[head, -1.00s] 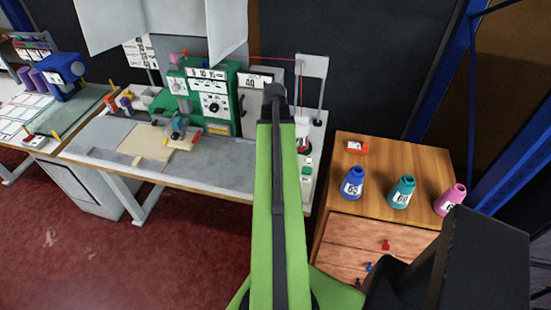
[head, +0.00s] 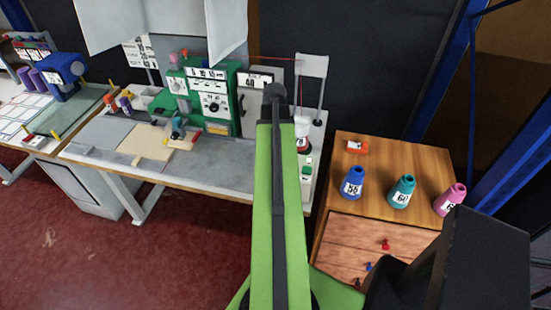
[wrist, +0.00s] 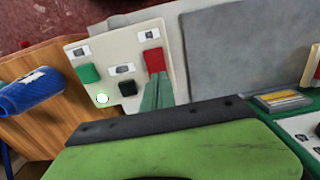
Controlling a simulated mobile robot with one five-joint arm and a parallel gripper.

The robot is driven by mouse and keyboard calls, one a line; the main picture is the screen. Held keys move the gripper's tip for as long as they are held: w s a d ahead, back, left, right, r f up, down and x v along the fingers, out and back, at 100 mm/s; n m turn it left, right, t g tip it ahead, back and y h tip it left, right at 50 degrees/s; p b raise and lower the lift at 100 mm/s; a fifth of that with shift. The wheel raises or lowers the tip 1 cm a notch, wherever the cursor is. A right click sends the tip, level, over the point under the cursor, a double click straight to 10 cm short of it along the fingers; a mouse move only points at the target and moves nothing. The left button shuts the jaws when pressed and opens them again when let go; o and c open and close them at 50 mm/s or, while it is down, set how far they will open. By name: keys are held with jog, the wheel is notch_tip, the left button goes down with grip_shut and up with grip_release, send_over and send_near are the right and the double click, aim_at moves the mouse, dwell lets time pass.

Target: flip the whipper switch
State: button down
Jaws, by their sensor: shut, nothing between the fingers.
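A cream control panel (wrist: 110,45) fills the upper middle of the wrist view. It carries a green button (wrist: 88,73), a red button (wrist: 154,60), a small black switch (wrist: 128,88) and a bright round lamp (wrist: 102,98). Its small labels are unreadable, so I cannot tell which control is the whipper switch. My gripper (wrist: 158,82) is shut and empty, its green fingers just below the red button in the picture. I cannot tell whether they touch the panel. In the head view the panel (head: 307,181) shows partly at the table's right end; my arm hides the gripper.
The worktable (head: 225,178) holds a green machine (head: 212,88) left of my arm. A wooden cabinet (head: 365,147) at right bears blue (head: 352,182), teal (head: 401,191) and pink (head: 450,199) cones.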

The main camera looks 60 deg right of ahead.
jog(key=shift+f+b, duration=0.8)
jog(key=shift+f, duration=0.1)
jog(key=shift+r, duration=0.1)
notch_tip(320, 180, up, 7)
jog(key=p, duration=0.7)
dwell(0.4)
